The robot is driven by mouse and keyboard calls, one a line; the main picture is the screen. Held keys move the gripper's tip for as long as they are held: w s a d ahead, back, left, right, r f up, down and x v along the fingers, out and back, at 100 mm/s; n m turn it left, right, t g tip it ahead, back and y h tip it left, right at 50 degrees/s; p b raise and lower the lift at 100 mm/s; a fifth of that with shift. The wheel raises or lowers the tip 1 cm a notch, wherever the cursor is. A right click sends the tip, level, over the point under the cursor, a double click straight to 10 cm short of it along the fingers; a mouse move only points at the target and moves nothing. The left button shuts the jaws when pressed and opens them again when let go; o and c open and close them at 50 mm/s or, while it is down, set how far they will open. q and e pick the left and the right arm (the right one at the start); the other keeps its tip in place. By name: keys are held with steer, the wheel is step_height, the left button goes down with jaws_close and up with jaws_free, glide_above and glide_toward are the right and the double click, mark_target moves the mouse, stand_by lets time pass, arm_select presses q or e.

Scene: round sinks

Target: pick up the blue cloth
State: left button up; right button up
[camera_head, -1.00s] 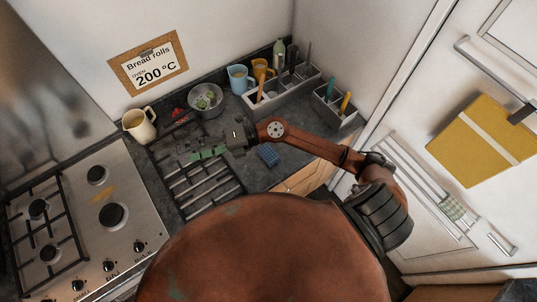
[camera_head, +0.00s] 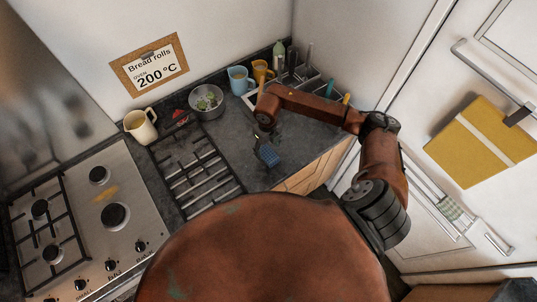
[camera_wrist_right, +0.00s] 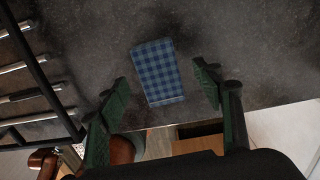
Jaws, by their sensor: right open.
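The blue cloth (camera_head: 270,156) is a small folded, checked rectangle lying on the dark countertop, right of the black rack. In the right wrist view the cloth (camera_wrist_right: 157,72) lies flat, a little beyond and between the fingertips. My right gripper (camera_head: 262,138) points down at the counter close to the cloth. In the right wrist view the right gripper (camera_wrist_right: 163,88) is open, its green fingers on either side of the cloth's near part, with nothing held. Whether the fingers touch the counter cannot be told. My left gripper is not in view.
A black rack (camera_head: 196,172) lies left of the cloth, beside the gas hob (camera_head: 84,215). Behind are a cream jug (camera_head: 140,127), a metal pot (camera_head: 207,102), a blue mug (camera_head: 239,80) and an organiser (camera_head: 318,88). The counter's front edge is close to the cloth.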

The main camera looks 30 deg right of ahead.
mark_target(267, 153)
steer(key=shift+a+f+p, duration=0.1)
steer(key=shift+f+p, duration=0.3)
steer(key=shift+f, duration=1.4)
steer(key=shift+c, duration=0.7)
steer(key=c, duration=0.9)
steer(key=shift+r, duration=0.1)
